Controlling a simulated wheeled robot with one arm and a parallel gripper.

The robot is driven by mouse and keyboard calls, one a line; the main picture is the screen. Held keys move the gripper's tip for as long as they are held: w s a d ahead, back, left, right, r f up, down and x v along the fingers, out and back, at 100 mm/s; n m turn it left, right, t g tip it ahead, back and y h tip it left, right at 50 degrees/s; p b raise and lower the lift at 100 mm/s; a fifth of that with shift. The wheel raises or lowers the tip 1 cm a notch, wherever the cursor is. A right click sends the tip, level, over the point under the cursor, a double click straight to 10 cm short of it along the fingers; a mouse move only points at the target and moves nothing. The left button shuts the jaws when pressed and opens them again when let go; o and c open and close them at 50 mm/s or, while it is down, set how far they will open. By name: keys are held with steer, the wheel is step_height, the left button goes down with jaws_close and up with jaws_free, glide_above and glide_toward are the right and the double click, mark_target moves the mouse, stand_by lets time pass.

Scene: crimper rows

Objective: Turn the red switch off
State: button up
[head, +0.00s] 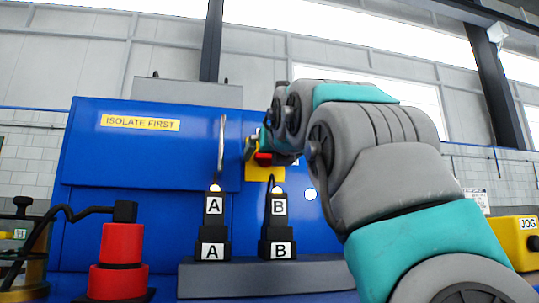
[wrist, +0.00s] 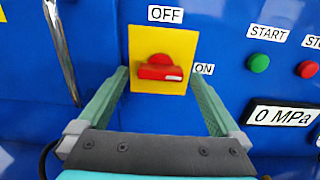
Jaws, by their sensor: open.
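The red switch (wrist: 160,68) is a rotary knob on a yellow plate (wrist: 145,40) on the blue panel. Its handle lies horizontal, with a white mark at its right end towards the ON label (wrist: 204,69). The OFF label (wrist: 166,15) is above the plate. My gripper (wrist: 159,76) is open, with one green finger on each side of the plate's lower part. The knob is between the finger lines, and I cannot tell how far it is in depth. In the head view my gripper partly hides the red switch (head: 263,157) and its yellow plate (head: 265,173).
Right of the switch are a green START button (wrist: 258,63), a red button (wrist: 307,69) and a 0 MPa display (wrist: 283,114). A metal lever (head: 221,145) stands left of it. Black blocks labelled A (head: 213,228) and B (head: 278,228) stand below, beside a red cylinder (head: 121,244).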

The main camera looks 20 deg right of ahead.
steer(key=shift+c, duration=0.2)
steer(key=c, duration=1.3)
